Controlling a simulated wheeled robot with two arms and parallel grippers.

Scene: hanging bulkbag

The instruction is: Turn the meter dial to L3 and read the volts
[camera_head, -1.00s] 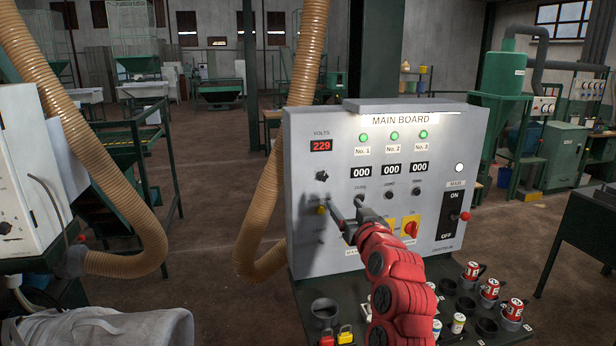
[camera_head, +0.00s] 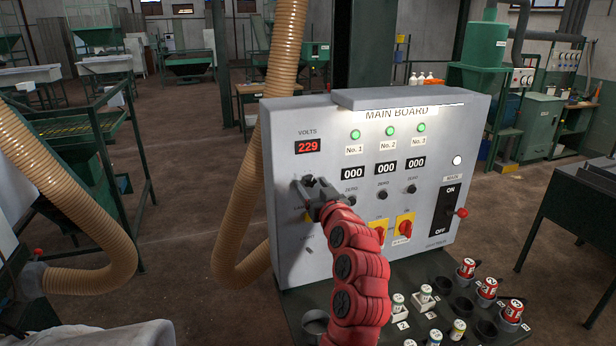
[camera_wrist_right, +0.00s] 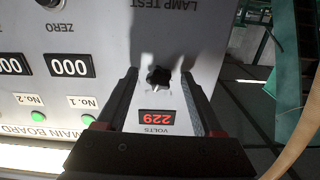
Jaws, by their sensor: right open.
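The volts display (camera_head: 307,146) on the main board (camera_head: 300,250) reads 229 in red digits. The meter dial, a small black knob, sits just below it and is mostly hidden by my right gripper (camera_head: 314,186) in the head view. In the right wrist view the dial (camera_wrist_right: 158,78) shows upside down with the display (camera_wrist_right: 157,116), between the open fingers of my right gripper (camera_wrist_right: 160,88). Its pointer setting and labels are too small to read. I cannot tell whether the fingers touch it. My left gripper is not in view.
Number counters (camera_head: 385,168), black zero knobs (camera_head: 383,194), yellow-red switches (camera_head: 404,228) and the ON/OFF main switch (camera_head: 446,210) lie right of the dial. A tan hose (camera_head: 255,180) hangs left of the board. Fuses and cups (camera_head: 485,288) stand on the shelf below.

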